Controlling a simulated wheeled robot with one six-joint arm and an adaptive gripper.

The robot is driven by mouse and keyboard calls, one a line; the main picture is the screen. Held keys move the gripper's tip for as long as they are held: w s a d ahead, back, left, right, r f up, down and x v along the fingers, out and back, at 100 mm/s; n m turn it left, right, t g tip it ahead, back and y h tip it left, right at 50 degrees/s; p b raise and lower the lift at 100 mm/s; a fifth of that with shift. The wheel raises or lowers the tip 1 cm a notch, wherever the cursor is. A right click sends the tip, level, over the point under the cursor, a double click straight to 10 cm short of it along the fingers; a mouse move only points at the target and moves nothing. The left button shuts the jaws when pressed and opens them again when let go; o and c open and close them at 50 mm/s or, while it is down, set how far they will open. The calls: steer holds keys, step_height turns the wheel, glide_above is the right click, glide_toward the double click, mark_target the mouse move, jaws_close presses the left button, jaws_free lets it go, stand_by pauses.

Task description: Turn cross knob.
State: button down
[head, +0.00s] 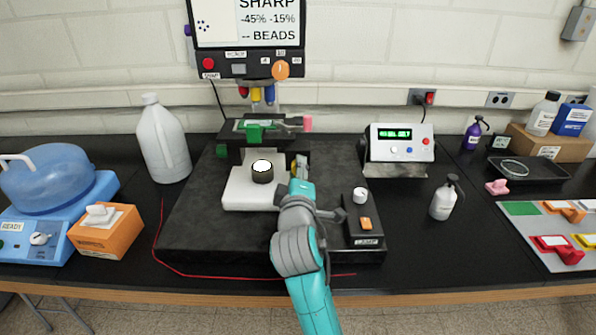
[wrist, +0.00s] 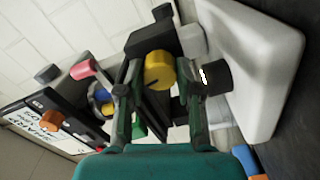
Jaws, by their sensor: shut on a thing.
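A yellow round knob (wrist: 158,70) lies between the two fingertips of my gripper (wrist: 160,82) in the wrist view, and the fingers are shut on its sides. In the head view the knob (head: 302,160) is a small yellow patch just beyond my gripper (head: 299,174), mostly hidden by it. The knob sits on the dark stage of the black instrument, right of a white base plate (head: 240,190). I cannot make out a cross shape on it.
A black cylinder with a bright top (head: 262,172) stands close left of my gripper. A lamp box (head: 364,232) with a white knob and orange switch stands to its right. A monitor (head: 247,30) hangs above; a white jug (head: 162,140) stands at the left.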

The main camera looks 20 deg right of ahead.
steer(key=n, duration=0.5)
steer(key=shift+f+n, duration=0.15)
steer(key=shift+n, duration=0.15)
steer(key=n, duration=0.5)
steer(key=shift+n, duration=0.3)
steer(key=c, duration=0.8)
jaws_free()
steer(key=shift+o, duration=0.2)
steer(key=v, duration=1.2)
